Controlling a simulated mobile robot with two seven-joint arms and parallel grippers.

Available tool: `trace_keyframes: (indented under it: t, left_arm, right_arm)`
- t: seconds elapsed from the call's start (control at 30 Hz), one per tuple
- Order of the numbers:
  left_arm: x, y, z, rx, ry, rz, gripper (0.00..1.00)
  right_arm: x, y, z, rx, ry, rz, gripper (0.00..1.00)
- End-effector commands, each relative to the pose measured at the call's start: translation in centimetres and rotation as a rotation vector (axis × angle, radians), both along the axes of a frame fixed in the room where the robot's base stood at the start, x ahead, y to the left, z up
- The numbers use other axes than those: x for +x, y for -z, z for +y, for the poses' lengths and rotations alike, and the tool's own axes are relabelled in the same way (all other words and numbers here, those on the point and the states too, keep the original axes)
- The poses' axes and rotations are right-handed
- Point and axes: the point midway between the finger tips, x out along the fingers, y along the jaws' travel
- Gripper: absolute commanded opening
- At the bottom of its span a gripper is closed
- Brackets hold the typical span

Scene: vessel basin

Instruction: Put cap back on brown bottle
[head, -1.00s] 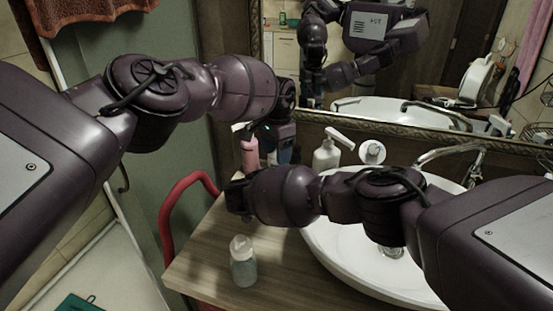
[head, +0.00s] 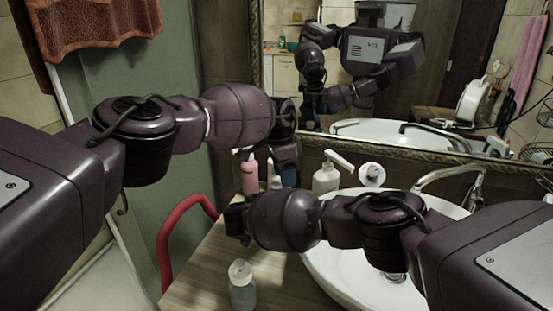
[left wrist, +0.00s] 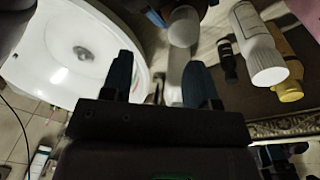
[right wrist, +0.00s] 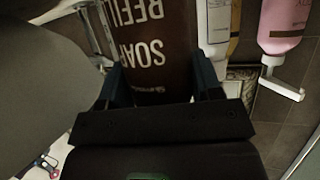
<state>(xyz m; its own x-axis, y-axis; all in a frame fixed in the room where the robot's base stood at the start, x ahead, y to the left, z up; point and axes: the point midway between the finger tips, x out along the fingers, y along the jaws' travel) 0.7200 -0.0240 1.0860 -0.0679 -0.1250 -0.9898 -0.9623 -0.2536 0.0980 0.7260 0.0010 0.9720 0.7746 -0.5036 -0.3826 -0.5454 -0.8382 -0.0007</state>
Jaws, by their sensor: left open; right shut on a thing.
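In the right wrist view my right gripper (right wrist: 165,85) is shut on a brown bottle (right wrist: 150,40) with white SOAP REFILL lettering. The bottle's top is out of that view, and the head view does not show the bottle clearly. The right gripper (head: 237,217) is above the counter, left of the basin. My left gripper (head: 285,172) is farther back, near the mirror. The left wrist view shows its two fingers (left wrist: 160,80) apart. A pale, blurred object (left wrist: 174,72) lies beyond them. I cannot tell the brown bottle's cap in any view.
A clear bottle with a pale top (head: 242,286) stands on the counter's front. A pink bottle (head: 249,175) and a white pump dispenser (head: 326,177) stand along the back. The white basin (head: 330,268) fills the right. A red rail (head: 166,245) borders the counter's left.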

Motion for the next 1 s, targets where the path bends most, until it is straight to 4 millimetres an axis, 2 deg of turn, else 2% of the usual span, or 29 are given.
trace_keyframes:
  t: [1.0]
  left_arm:
    - [1.0, -3.6, 1.1, -0.014, 1.492, -0.178, 0.54]
  right_arm:
    - [0.0, 0.0, 0.0, -0.001, 0.0, -0.001, 0.0]
